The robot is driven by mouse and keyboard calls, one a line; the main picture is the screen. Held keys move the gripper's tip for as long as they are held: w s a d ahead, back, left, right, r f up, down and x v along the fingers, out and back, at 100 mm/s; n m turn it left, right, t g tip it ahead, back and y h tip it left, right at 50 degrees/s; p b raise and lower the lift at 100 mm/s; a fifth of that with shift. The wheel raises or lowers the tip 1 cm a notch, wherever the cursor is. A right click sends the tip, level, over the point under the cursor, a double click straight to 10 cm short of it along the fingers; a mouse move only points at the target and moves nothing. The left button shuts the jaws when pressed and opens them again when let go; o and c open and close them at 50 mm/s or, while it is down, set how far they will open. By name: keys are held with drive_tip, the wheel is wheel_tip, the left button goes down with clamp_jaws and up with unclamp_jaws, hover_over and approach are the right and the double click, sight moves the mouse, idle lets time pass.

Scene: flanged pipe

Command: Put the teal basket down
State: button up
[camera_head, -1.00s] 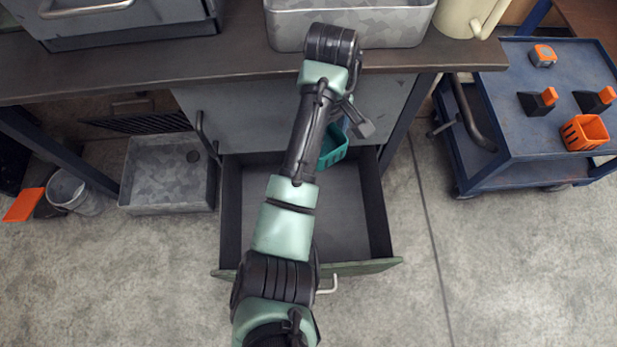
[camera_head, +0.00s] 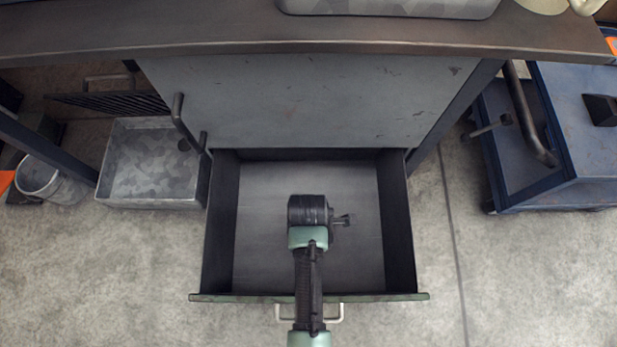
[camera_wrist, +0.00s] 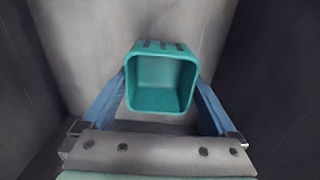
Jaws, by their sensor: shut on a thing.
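The teal basket (camera_wrist: 160,82) is in the wrist view, with its open top facing the camera. My gripper (camera_wrist: 161,84) is shut on it, with a blue finger against its left and right sides. Behind the basket is the light grey floor of the open drawer (camera_head: 262,200), with dark walls on both sides in the wrist view. In the head view my arm's dark end is over the drawer and hides the gripper and basket. I cannot tell whether the basket touches the drawer floor.
The drawer's front edge (camera_head: 235,298) and dark side walls stand around my arm. The grey cabinet (camera_head: 290,100) and worktop (camera_head: 200,38) are behind it. A grey tray (camera_head: 150,165) and bucket (camera_head: 52,180) are left. A blue cart (camera_head: 580,130) is right.

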wheel_tip(320, 180, down, 8)
drive_tip(key=b, duration=0.5)
drive_tip(key=shift+r, duration=0.25)
drive_tip(key=shift+f, duration=0.15)
drive_tip(key=o, duration=1)
wheel_tip(320, 180, up, 12)
drive_tip(key=p, duration=0.8)
